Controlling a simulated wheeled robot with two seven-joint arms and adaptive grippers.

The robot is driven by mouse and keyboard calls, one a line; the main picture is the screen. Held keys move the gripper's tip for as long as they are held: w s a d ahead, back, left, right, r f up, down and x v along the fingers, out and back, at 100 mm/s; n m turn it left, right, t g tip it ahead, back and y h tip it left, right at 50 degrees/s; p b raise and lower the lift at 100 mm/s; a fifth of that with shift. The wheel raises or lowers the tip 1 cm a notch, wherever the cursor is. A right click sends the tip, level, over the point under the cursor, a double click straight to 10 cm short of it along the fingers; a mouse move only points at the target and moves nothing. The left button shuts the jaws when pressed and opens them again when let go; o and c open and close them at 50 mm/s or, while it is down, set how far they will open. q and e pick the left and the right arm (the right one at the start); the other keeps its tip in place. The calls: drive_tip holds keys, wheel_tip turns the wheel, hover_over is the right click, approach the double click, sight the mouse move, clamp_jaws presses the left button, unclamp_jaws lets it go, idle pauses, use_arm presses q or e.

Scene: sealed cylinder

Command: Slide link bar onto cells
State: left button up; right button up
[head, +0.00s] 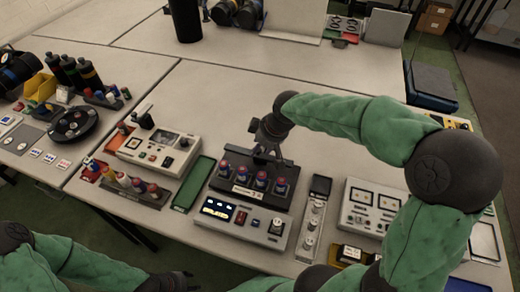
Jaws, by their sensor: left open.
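Several cells (261,181) with red tops and blue bodies stand upright in a row in a black holder (236,203). My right gripper (266,157) points down just behind this row, close to the holder's back. Its fingertips are small and partly hidden, so I cannot tell whether they hold anything. My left gripper (187,275) is open, low at the bottom edge, in front of the table and well away from the cells. I cannot make out the link bar with certainty.
A grey console (268,236) with a lit display sits in front of the holder. A green tray (194,184) lies to its left, and a narrow strip with round metal pieces (310,237) to its right. Another panel (372,205) stands farther right.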

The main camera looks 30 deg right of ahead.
drive_tip(key=shift+w+f, duration=0.15)
drive_tip(key=shift+f, duration=0.2)
drive_tip(key=shift+c, duration=0.3)
clamp_jaws()
drive_tip(key=s+a+p, duration=0.1)
drive_tip(key=s+a, duration=0.3)
drive_tip(key=shift+a, duration=0.4)
drive_tip(key=shift+o, duration=0.3)
unclamp_jaws()
drive_tip(key=shift+s+a, duration=0.1)
drive_tip(key=shift+a, duration=0.1)
drive_tip(key=shift+d, duration=0.1)
drive_tip(key=v, duration=1.2)
